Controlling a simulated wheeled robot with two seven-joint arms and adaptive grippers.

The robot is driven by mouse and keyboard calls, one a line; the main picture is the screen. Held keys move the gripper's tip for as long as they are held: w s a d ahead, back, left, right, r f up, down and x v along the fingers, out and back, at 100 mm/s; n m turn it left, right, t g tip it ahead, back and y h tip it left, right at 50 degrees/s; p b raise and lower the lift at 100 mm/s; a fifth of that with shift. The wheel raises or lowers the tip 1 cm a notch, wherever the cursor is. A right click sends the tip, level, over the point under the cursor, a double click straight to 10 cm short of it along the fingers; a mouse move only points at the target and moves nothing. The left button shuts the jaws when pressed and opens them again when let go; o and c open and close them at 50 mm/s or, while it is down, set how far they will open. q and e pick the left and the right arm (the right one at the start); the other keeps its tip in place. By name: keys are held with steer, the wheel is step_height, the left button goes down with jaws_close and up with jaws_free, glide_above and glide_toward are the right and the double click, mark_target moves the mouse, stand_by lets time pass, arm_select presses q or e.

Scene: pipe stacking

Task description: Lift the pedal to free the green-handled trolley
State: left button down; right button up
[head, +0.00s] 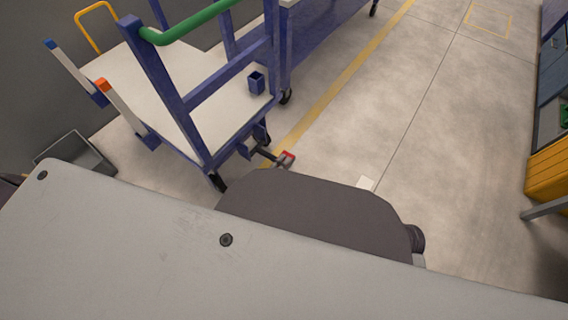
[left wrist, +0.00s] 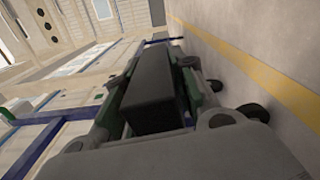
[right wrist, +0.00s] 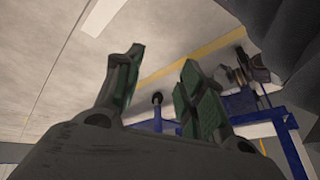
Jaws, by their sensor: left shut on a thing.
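The green-handled trolley stands at upper left in the head view, with a green handle (head: 190,22), blue frame and pale deck (head: 150,85). Its pedal (head: 287,158), dark with a red end, juts from the lower near corner. In the left wrist view my left gripper (left wrist: 155,85) is shut on a dark block (left wrist: 155,100). My large grey body hides most of the left arm in the head view. My right gripper (right wrist: 160,75) is open and empty, apart from the trolley's blue frame (right wrist: 290,150).
A second blue trolley (head: 325,35) stands behind the first. A yellow floor line (head: 340,85) runs beside them. A grey bin (head: 75,152) is at the left. Open floor (head: 430,110) lies to the right, up to a yellow unit (head: 548,165) at the right edge.

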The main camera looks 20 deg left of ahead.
arm_select(q)
steer(key=r+n+p, duration=0.1)
steer(key=r, duration=0.1)
steer(key=a+r+n+p, duration=0.1)
steer(key=r+n+p, duration=0.1)
steer(key=shift+w, duration=0.2)
steer(key=shift+a+r+n+p, duration=0.35)
steer(key=shift+r+n+p, duration=0.15)
steer(key=shift+r+p, duration=0.15)
steer(key=shift+w+a+r+p, duration=0.2)
steer(key=shift+a+r+p, duration=0.05)
steer(key=shift+r, duration=0.15)
steer(key=shift+w+a+r+p, duration=0.15)
steer(key=shift+a+r+p, duration=0.1)
steer(key=shift+r, duration=0.15)
arm_select(e)
steer(key=shift+s+d+r+g+h, duration=0.25)
steer(key=shift+d+r+g, duration=0.15)
steer(key=shift+r, duration=0.35)
steer(key=shift+s+d+r+g+h, duration=0.15)
steer(key=shift+d+r+g+h, duration=0.15)
steer(key=shift+d+r, duration=0.35)
steer(key=shift+s+d+r+g+h, duration=0.25)
steer(key=shift+d+r+g, duration=0.1)
steer(key=shift+r, duration=0.5)
steer(key=shift+w, duration=0.1)
